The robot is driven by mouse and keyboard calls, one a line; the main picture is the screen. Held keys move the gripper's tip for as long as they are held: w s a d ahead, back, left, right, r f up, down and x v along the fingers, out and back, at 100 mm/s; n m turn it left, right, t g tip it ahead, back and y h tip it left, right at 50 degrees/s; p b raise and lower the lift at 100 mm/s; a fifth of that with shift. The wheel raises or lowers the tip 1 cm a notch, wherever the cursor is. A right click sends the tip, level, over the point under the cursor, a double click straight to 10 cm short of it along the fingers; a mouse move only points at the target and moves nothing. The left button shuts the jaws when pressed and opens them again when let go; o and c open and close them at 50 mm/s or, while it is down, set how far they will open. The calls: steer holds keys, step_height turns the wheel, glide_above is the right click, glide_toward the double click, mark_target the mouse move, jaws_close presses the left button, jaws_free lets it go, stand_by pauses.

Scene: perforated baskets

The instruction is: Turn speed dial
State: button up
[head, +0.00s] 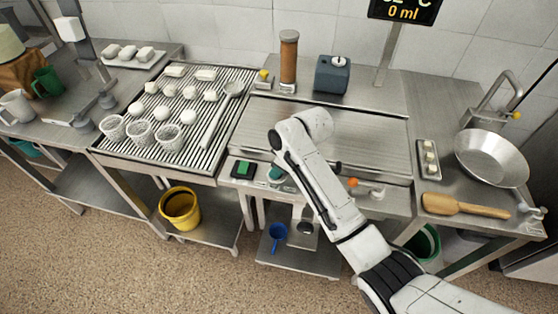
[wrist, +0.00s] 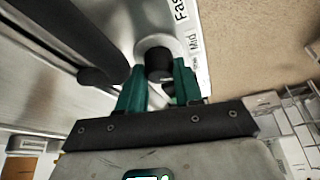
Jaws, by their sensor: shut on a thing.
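The speed dial (wrist: 159,64) is a black round knob on a pale round base, seen in the wrist view. A white label (wrist: 188,28) beside it reads "Fas…" and "Mid". My gripper (wrist: 158,76) has its teal fingers on either side of the knob and is shut on it. The dial's far side and its exact pointer position cannot be made out. In the head view my arm reaches down to the front panel of the flat steel machine (head: 365,130), and the dial is not clearly visible there.
A green button (head: 243,168) sits on the panel left of my arm. The slatted rack (head: 212,155) holds white pieces and perforated baskets (head: 140,134). A pan (head: 490,158) and wooden spatula (head: 455,206) lie at right.

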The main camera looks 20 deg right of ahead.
steer(key=m+p, duration=0.1)
steer(key=m, duration=0.1)
steer(key=m+t+h+p, duration=0.1)
steer(key=m, duration=0.1)
steer(key=shift+a+r, duration=0.15)
steer(key=shift+a, duration=0.05)
steer(key=shift+m+h+p, duration=0.45)
steer(key=shift+m+h, duration=0.05)
steer(key=shift+m, duration=0.7)
steer(key=o, duration=0.7)
steer(key=b+v, duration=0.1)
steer(key=v, duration=0.9)
steer(key=shift+s+r, duration=0.25)
steer(key=shift+r, duration=0.05)
